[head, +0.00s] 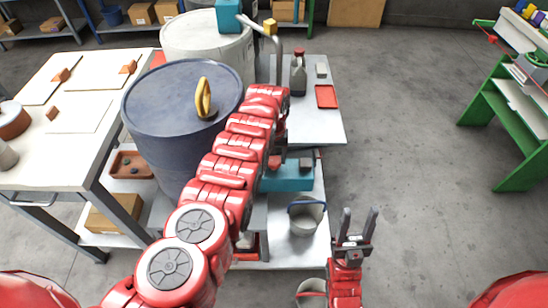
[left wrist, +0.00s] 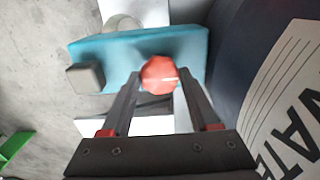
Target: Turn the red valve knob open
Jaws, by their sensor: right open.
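The red valve knob (left wrist: 160,75) shows in the left wrist view on top of a teal box (left wrist: 120,50). My left gripper (left wrist: 159,82) is open, with one finger on each side of the knob in that view. I cannot tell whether the fingers touch it or stop just above it. In the head view the teal box (head: 290,178) sits on the lower shelf beside the blue barrel, and my left arm covers much of the knob's area. My right gripper (head: 357,232) is open and empty, to the right of the shelf.
A blue barrel (head: 165,150) stands close to the left of my left arm. A grey block (left wrist: 85,77) sits on the teal box. A grey bucket (head: 306,216) stands in front of the box. A worktable (head: 60,175) is at left; open floor lies right.

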